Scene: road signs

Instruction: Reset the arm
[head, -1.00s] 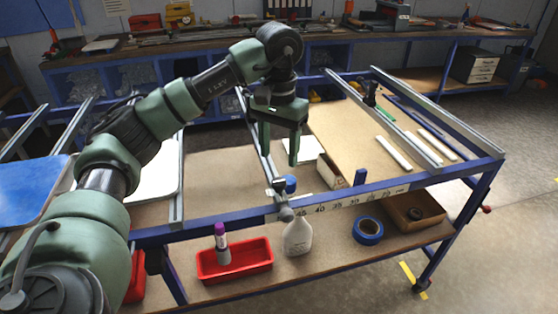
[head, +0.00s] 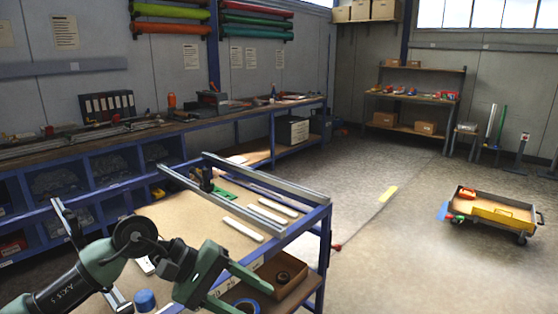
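My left arm comes in from the lower left. Its green gripper (head: 250,299) points to the right, over the near end of the blue-framed work table (head: 322,215). The two fingers are apart with nothing seen between them, so it is open and empty. The lower finger is partly cut off by the bottom edge of the picture. My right gripper is not in view.
On the table lie several white strips (head: 242,229) and metal rails (head: 262,181). A blue tape roll (head: 146,300) is beside my arm. A brown box (head: 285,273) sits below. A cart (head: 490,214) stands on open floor at right.

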